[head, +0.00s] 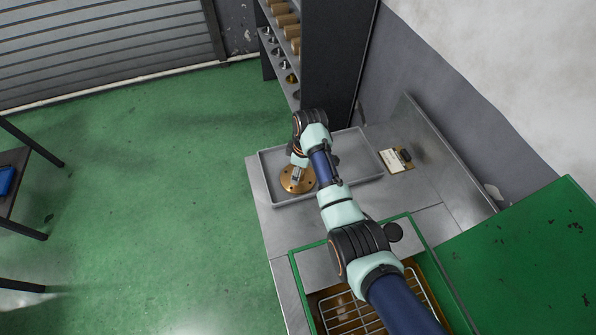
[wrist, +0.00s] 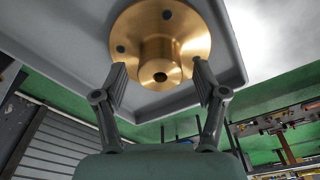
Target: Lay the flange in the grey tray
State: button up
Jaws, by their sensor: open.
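The flange (head: 292,183) is a round brass disc with bolt holes and a raised hub. It lies flat in the left part of the grey tray (head: 357,150). In the wrist view the flange (wrist: 189,22) sits on the floor of the tray (wrist: 82,45), with its hub (wrist: 160,70) pointing toward my gripper (wrist: 160,75). The two fingers are spread apart, one on each side of the hub, with a visible gap on both sides. In the head view my gripper (head: 298,176) is right above the flange, and my arm hides part of the tray.
The tray stands on a metal bench (head: 262,205). A small card with a dark object (head: 398,159) lies right of the tray. A green-framed basin with a wire rack (head: 345,310) is in front. A dark shelf unit (head: 335,60) with several parts stands behind.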

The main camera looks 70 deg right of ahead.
notch_tip(320, 180, up, 10)
jog(key=s+p, duration=0.1)
jog(key=shift+p, duration=0.3)
jog(key=w+a+r+t+h, duration=0.1)
jog(key=w+a+t, duration=0.1)
jog(key=w+a, duration=0.35)
jog(key=w+a+r+t+h, duration=0.1)
jog(key=w+a, duration=0.2)
jog(key=a, duration=0.6)
jog(key=w+a+r+t, duration=0.2)
jog(key=w+a, duration=0.2)
jog(key=a, duration=0.4)
jog(key=s+a+r+t, duration=0.2)
jog(key=a+r, duration=0.1)
jog(key=a, duration=0.4)
jog(key=s+a+r+m+t+y, duration=0.1)
jog(key=s+a+r+t, duration=0.1)
jog(key=a+r, duration=0.2)
jog(key=s+a+r+t, duration=0.2)
jog(key=a+r, duration=0.2)
jog(key=a, duration=0.7)
jog(key=shift+r+y, duration=0.15)
jog(key=shift+y, duration=0.25)
jog(key=shift+s, duration=0.1)
